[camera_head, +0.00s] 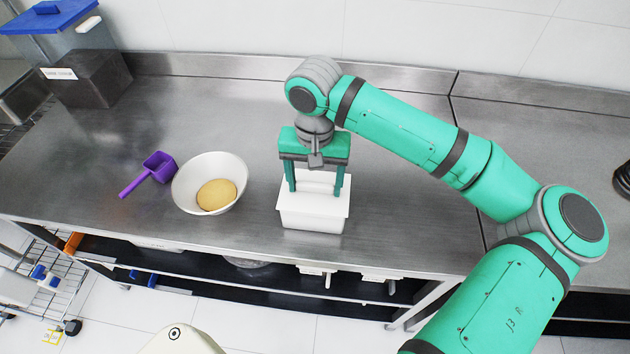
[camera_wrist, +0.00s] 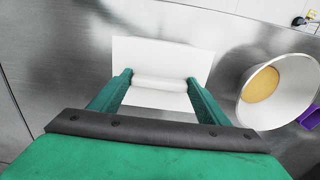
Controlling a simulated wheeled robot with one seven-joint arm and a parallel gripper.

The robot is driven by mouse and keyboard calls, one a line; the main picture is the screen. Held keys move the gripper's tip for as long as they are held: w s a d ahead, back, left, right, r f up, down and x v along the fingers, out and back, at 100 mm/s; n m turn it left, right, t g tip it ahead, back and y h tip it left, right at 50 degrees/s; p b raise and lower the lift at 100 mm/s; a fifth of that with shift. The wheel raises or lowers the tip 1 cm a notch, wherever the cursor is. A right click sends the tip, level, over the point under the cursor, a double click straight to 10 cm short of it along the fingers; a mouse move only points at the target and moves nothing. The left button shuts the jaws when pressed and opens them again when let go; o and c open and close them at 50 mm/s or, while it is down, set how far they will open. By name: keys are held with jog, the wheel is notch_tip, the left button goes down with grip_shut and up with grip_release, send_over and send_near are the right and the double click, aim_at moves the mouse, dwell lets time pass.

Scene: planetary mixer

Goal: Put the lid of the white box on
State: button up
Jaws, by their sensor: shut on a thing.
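The white box (camera_head: 312,222) stands on the steel counter near its front edge. Its flat white lid (camera_head: 325,206) lies over the box's top, with its edge reaching a little past the walls. My gripper (camera_head: 315,188) points down from above and is shut on the lid's raised white handle, one finger at each end. The wrist view shows the lid (camera_wrist: 165,55) from above, with the handle between my fingertips (camera_wrist: 159,82). The lid hides the box's opening. I cannot tell whether the lid rests fully on the rim or is slightly above it.
A white bowl (camera_head: 181,190) with a yellowish mass stands left of the box. A purple scoop (camera_head: 158,166) lies left of the bowl. A dark box (camera_head: 90,80) and a blue-lidded container (camera_head: 65,40) are at the back left. The counter behind the bowl is clear.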

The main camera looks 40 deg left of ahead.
jog(key=shift+f, duration=0.95)
dwell(1.5)
jog(key=o, duration=1.1)
notch_tip(320, 180, up, 11)
jog(key=shift+f, duration=0.1)
